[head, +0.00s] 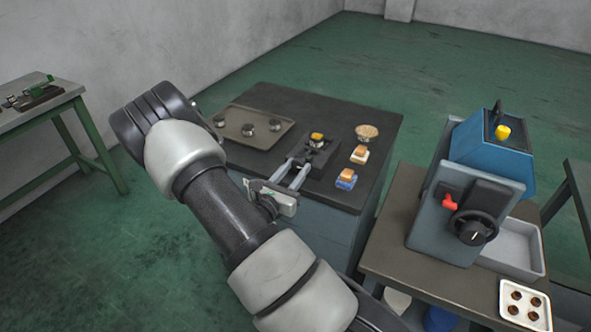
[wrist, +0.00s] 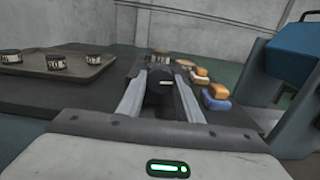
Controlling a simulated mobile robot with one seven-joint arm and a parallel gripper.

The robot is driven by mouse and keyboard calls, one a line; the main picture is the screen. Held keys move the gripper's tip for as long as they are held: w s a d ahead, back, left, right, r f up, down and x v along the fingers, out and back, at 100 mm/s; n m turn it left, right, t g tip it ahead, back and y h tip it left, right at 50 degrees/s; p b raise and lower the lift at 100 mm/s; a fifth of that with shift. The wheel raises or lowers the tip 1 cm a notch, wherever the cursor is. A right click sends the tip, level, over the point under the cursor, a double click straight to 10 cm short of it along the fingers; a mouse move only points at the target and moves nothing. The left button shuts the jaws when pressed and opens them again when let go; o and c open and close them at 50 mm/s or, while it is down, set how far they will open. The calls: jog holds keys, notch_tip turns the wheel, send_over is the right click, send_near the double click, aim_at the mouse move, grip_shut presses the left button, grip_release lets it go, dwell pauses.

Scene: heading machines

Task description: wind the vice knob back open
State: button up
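The black vice (head: 320,155) stands on the dark table top, with a yellow-orange piece (head: 317,136) on it. One finger lies on each side of the knob. I cannot tell whether they touch it. The vice jaws are largely hidden behind the knob in the wrist view.
A tray (head: 238,140) with several dark round parts lies left of the vice. Two small brushes or blocks (head: 345,178) and a round dish (head: 367,132) lie to its right. A blue-grey machine (head: 470,195) stands on the right-hand bench. Green floor is free behind.

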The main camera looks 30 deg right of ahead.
jog(key=shift+n+p, duration=0.3)
jog(key=n+p, duration=0.1)
jog(key=n, duration=0.2)
jog(key=shift+r, duration=0.15)
jog(key=n+p, duration=0.2)
jog(key=n, duration=0.2)
jog(key=shift+n+p, duration=0.3)
jog(key=shift+p, duration=0.1)
jog(key=n+p, duration=0.2)
jog(key=n, duration=0.2)
jog(key=shift+s, duration=0.1)
jog(key=shift+n+p, duration=0.65)
jog(key=shift+n, duration=1.45)
jog(key=o, duration=1)
jog(key=shift+o, duration=0.2)
